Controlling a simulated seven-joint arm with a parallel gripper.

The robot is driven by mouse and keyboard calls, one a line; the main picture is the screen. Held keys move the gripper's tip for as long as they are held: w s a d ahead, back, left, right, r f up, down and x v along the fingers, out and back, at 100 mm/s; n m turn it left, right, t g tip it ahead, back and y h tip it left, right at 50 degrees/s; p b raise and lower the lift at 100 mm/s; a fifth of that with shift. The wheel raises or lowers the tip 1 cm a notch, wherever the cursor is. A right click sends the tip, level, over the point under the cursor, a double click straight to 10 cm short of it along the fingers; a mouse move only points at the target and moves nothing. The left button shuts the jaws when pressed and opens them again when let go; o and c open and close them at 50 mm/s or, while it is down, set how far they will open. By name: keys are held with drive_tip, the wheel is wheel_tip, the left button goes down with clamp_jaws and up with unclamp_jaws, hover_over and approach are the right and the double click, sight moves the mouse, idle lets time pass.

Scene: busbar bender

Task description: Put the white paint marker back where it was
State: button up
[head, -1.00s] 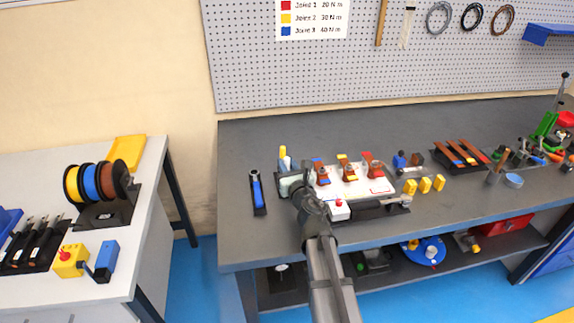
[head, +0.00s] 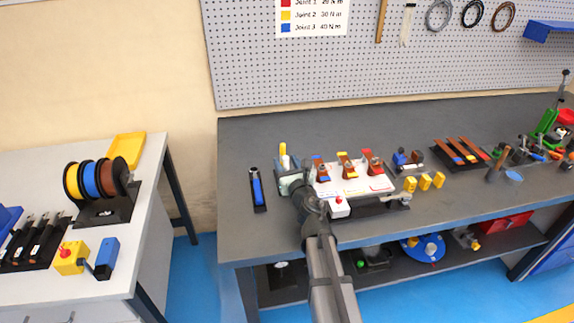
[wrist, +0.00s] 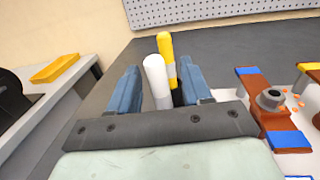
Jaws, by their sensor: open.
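The white paint marker (wrist: 156,80) stands nearly upright between my gripper's blue fingers in the wrist view, with a gap to the fingers on either side. A yellow marker (wrist: 168,58) stands just behind it and to its right; it also shows in the head view (head: 283,149). My gripper (wrist: 160,82) is open around the white marker. In the head view my gripper (head: 288,164) is at the left end of the white fixture board. The lower ends of both markers and whatever holds them are mostly hidden by my gripper.
The white board (head: 352,184) with copper pieces stands close to the right of my gripper. A black tray with a blue tool (head: 258,190) lies to the left. The bench behind the markers is clear.

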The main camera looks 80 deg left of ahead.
drive_tip(key=shift+r, duration=0.45)
drive_tip(key=w+d, duration=0.1)
drive_tip(key=d, duration=1.1)
drive_tip(key=shift+w, duration=0.25)
drive_tip(key=shift+r, duration=0.1)
